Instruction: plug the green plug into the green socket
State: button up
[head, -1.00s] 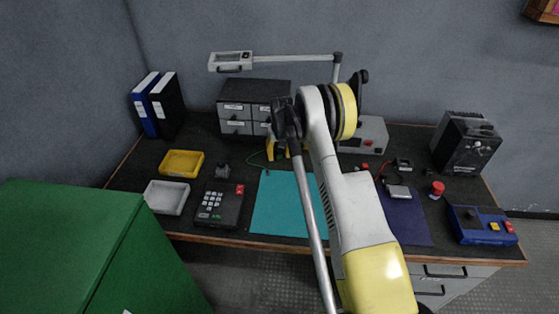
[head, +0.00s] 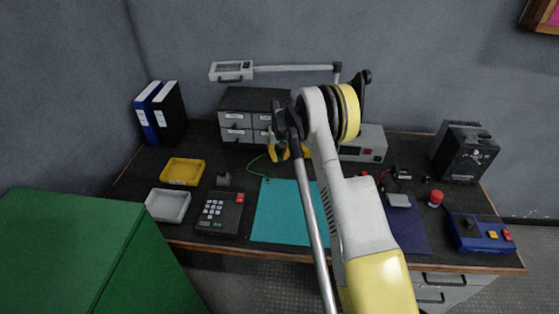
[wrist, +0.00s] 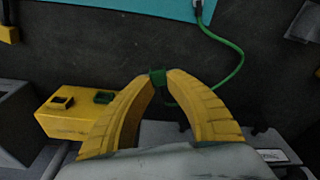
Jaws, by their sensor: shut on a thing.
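In the wrist view, my gripper (wrist: 158,77) has its two yellow fingers shut on the green plug (wrist: 157,76). The plug is small and partly hidden by the fingertips. Its green cable (wrist: 240,60) loops right and up toward the teal mat. A yellow box (wrist: 68,124) is to the left of the fingers and carries a green socket (wrist: 104,97) and a darker socket (wrist: 62,102). The plug is to the right of the green socket and apart from it. In the head view, my arm hides most of this area, and the cable (head: 252,165) shows left of my gripper.
The teal mat (head: 275,215) lies in front of my gripper. A drawer cabinet (head: 236,120) stands behind it, and a grey box with red buttons (head: 367,148) is to the right. A keypad (head: 220,211) and trays (head: 168,205) are at left.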

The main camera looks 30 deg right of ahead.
jog(key=s+d+r+p, duration=0.3)
jog(key=s+d+r, duration=0.4)
jog(key=s, duration=0.2)
jog(key=shift+d+r, duration=0.25)
jog(key=shift+r, duration=0.05)
